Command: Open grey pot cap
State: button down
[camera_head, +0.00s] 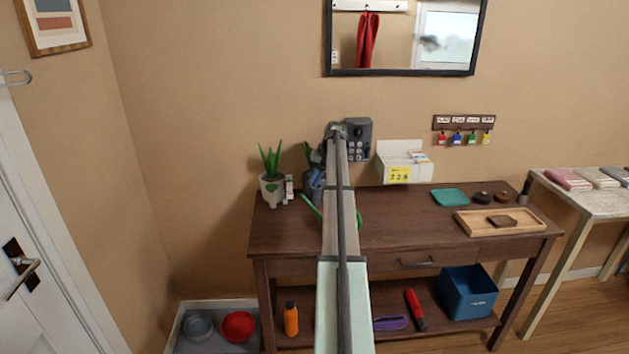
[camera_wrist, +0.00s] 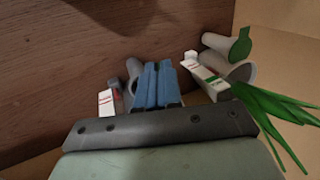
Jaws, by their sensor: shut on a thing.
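My gripper shows in the wrist view with its two blue fingers (camera_wrist: 157,86) close together. In the head view, its bluish fingers (camera_head: 316,184) are low over the dresser top, partly behind my arm. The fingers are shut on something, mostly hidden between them. A rounded grey thing (camera_wrist: 132,70) shows right beside and behind the fingers, and looks like part of the grey pot. I cannot make out its cap clearly. A light grey pot with a green heart and a leafy plant (camera_head: 272,190) stands to the left of my gripper.
Small white cartons stand close on both sides of the fingers, left (camera_wrist: 107,102) and right (camera_wrist: 205,76). A pale cylinder with a green disc (camera_wrist: 241,45) and green leaves (camera_wrist: 275,112) are at right. A white box (camera_head: 403,164) and wooden tray (camera_head: 470,231) are farther right.

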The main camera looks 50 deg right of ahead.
jog(key=shift+w+a+g+h, duration=0.45)
jog(key=shift+g+h, duration=0.55)
jog(key=shift+w+a+g+h, duration=0.45)
jog(key=shift+g+h, duration=0.55)
jog(key=shift+w+a+g+h, duration=0.45)
jog(key=shift+g+h, duration=0.55)
jog(key=c, duration=1.3)
grip_release()
jog(key=v, duration=1.3)
jog(key=shift+w+a+r, duration=0.2)
jog(key=shift+r, duration=0.1)
